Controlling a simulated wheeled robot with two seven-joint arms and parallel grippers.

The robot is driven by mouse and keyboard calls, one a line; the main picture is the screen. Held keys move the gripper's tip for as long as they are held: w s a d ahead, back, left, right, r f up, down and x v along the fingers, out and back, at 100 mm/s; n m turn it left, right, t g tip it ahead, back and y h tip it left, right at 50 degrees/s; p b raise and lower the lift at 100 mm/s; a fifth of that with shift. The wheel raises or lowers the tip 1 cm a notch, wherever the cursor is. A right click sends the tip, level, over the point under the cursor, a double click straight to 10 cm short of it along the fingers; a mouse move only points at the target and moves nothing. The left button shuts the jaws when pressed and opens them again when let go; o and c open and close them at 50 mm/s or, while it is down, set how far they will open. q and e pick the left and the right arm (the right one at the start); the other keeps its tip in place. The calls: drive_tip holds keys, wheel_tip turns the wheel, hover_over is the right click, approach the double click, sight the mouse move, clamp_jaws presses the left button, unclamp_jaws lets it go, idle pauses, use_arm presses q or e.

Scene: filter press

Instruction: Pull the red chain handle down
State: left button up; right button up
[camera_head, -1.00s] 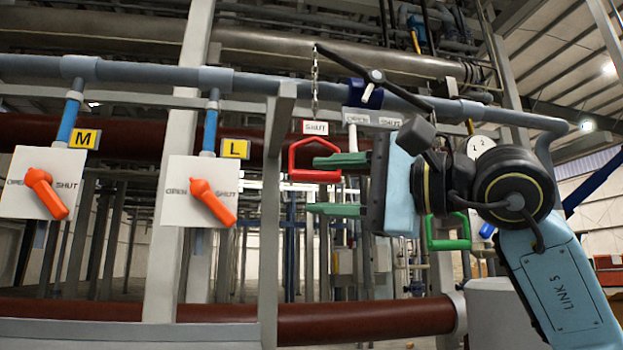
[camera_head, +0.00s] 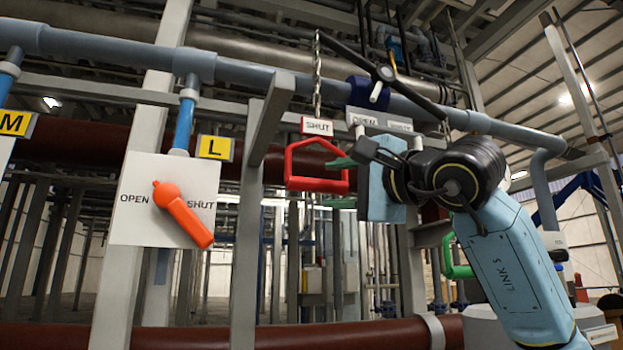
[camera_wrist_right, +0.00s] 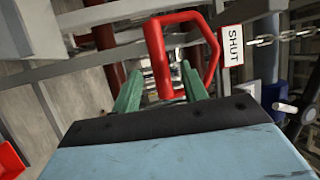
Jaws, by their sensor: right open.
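The red chain handle (camera_head: 316,183) hangs from a chain (camera_head: 317,75) below a SHUT tag (camera_head: 317,126) in the head view. My right gripper (camera_head: 332,183) comes in from the right with its green fingers open, one above and one below the level of the handle's bottom bar. In the right wrist view, the red handle (camera_wrist_right: 160,65) shows its bottom bar between the two open green fingers of my right gripper (camera_wrist_right: 161,64). I cannot tell whether they touch. My left gripper is out of view.
An orange valve lever (camera_head: 180,213) sits on a white OPEN/SHUT plate at left. A grey post (camera_head: 247,210) stands left of the handle. A green handle (camera_head: 452,258) hangs behind my right arm. A dark lever (camera_head: 384,73) is above.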

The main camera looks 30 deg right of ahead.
sight(325, 185)
drive_tip(key=p+x, duration=0.1)
drive_tip(key=x, duration=0.4)
drive_tip(key=shift+w+r+p, duration=0.1)
drive_tip(key=shift+w+p, duration=0.2)
drive_tip(key=shift+p, duration=0.05)
drive_tip(key=shift+w, duration=0.3)
drive_tip(key=shift+w+a, duration=0.1)
drive_tip(key=shift+w, duration=0.05)
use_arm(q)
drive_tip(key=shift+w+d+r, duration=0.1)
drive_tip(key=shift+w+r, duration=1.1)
use_arm(e)
clamp_jaws()
